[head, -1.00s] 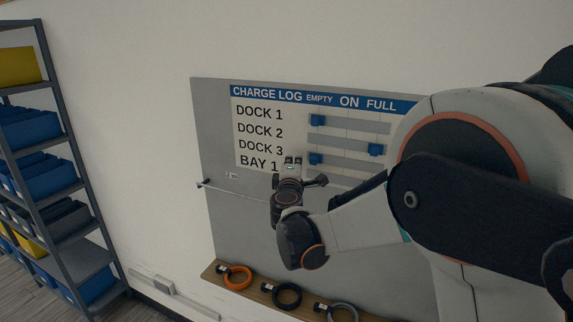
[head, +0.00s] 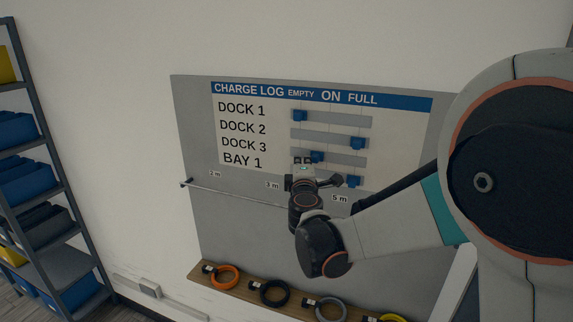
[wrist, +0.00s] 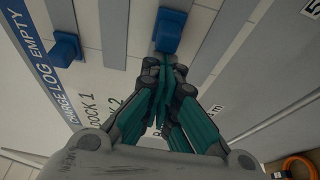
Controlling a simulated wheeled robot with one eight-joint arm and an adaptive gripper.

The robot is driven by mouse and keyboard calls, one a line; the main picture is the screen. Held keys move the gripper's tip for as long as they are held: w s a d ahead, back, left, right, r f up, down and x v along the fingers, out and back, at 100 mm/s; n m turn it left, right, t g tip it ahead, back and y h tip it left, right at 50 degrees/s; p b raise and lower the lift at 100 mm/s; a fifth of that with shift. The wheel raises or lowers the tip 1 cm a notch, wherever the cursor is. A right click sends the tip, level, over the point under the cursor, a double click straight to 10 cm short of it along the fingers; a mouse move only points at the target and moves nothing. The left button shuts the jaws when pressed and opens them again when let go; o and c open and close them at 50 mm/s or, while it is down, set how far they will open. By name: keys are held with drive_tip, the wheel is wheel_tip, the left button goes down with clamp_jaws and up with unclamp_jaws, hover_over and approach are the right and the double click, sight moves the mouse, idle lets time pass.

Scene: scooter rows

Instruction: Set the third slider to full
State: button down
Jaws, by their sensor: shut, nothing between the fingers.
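The third slider, a blue knob (head: 317,157) on the DOCK 3 track, sits between the EMPTY and ON columns. My gripper (head: 303,161) is shut and empty, its fingertips just left of this knob. In the wrist view the closed fingertips (wrist: 163,66) are right at the near side of the blue knob (wrist: 170,30) and seem to touch it. The grey track (head: 347,161) runs free to the knob's right. My gripper hides the track's left part.
The DOCK 1 knob (head: 300,115) is at EMPTY, the DOCK 2 knob (head: 358,143) towards FULL, and the BAY 1 knob (head: 353,181) right of my gripper. A rail (head: 235,197) crosses below. A wooden shelf (head: 240,289) holds coiled cables.

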drive_tip(key=s+d, duration=0.1)
drive_tip(key=d, duration=0.2)
drive_tip(key=s+d+b, duration=0.1)
drive_tip(key=d, duration=0.3)
drive_tip(key=s+d, duration=0.2)
drive_tip(key=d, duration=0.2)
drive_tip(key=shift+w+a+b, duration=0.1)
drive_tip(key=shift+a+b, duration=0.05)
drive_tip(key=shift+b, duration=0.2)
